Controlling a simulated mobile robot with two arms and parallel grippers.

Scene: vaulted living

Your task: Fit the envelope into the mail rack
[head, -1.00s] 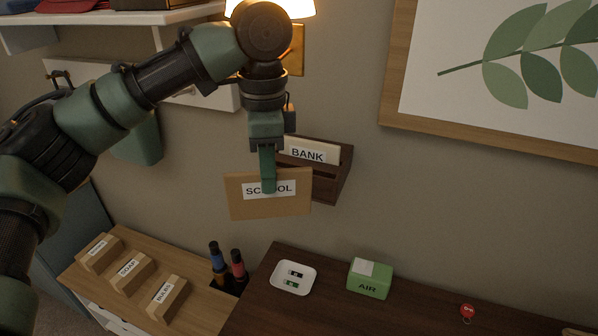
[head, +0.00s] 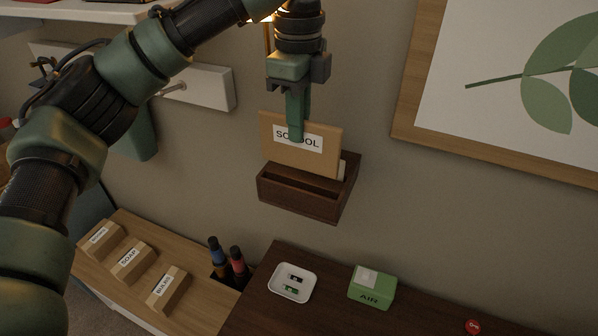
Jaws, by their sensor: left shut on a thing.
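My left gripper (head: 297,130) is shut on the top of a tan envelope (head: 275,146) labelled SCHOOL and holds it upright. The dark brown mail rack (head: 300,203) is fixed to the wall. The envelope's lower edge is at the rack's top opening in the picture. I cannot tell whether it is inside a slot or just above and in front of it. The front slot shows as a dark gap below the envelope. The BANK envelope in the rack is nearly all hidden behind the held one, with a pale sliver (head: 342,170) at the right. My right gripper is not in view.
Below is a dark tabletop (head: 330,318) with a white dish (head: 309,272) and a green AIR box (head: 372,288). Small labelled boxes (head: 134,262) and two bottles (head: 238,262) stand at the left. A framed leaf picture (head: 420,120) hangs right of the rack.

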